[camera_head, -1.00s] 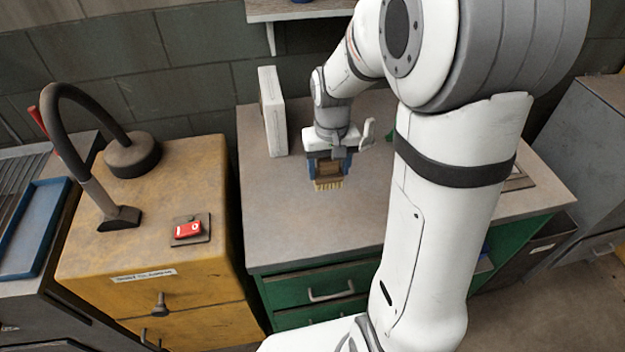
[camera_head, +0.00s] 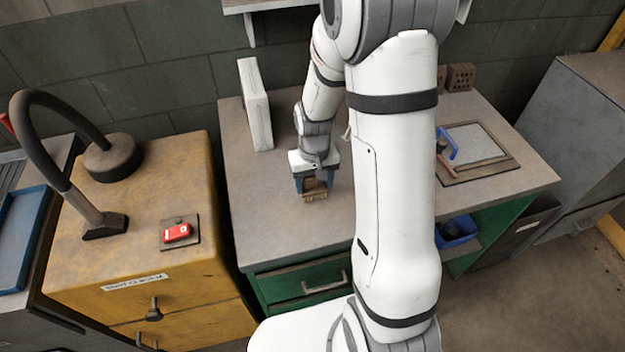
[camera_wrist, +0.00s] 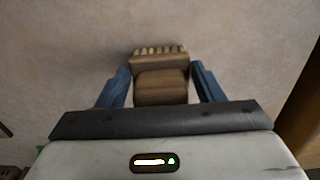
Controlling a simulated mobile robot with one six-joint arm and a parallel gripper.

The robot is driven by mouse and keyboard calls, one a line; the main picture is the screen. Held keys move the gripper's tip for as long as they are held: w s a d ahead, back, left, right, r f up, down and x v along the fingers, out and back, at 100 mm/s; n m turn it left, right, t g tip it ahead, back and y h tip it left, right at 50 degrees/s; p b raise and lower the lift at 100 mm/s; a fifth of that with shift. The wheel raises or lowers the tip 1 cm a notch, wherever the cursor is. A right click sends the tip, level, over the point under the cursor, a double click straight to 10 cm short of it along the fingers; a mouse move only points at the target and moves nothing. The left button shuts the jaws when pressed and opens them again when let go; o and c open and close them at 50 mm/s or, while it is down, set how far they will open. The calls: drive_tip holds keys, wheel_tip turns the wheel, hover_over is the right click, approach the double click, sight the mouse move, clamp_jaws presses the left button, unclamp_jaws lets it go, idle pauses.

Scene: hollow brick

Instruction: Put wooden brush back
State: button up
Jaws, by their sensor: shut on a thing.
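The wooden brush (camera_head: 313,193) is a small brown block with pale bristles. It also shows in the wrist view (camera_wrist: 160,87), its handle between the two blue fingers and its bristles at the far end. My gripper (camera_head: 314,184) is shut on the brush over the grey-brown tabletop of the green workbench (camera_head: 270,215), near the middle of its left half. It also shows in the wrist view (camera_wrist: 161,88). I cannot tell whether the brush touches the tabletop. My arm covers the middle of the bench.
A white block (camera_head: 255,105) stands at the bench's back left. Hollow bricks (camera_head: 460,77) stand at the back right. A framed board (camera_head: 476,150) with a blue-handled tool (camera_head: 447,146) lies at right. A blue bin (camera_head: 457,230) sits below. The yellow cabinet (camera_head: 190,270) stands left.

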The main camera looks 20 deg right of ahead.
sight(314, 189)
drive_tip(key=shift+f, duration=0.15)
drive_tip(key=o, duration=1)
wheel_tip(314, 189, up, 12)
drive_tip(key=shift+f, duration=0.2)
drive_tip(key=s+r+t, duration=0.1)
drive_tip(key=s+r, duration=0.3)
drive_tip(key=s, duration=0.3)
drive_tip(key=s+r+t, duration=0.2)
drive_tip(key=s+r, duration=0.3)
drive_tip(key=s, duration=0.3)
drive_tip(key=shift+s, duration=0.3)
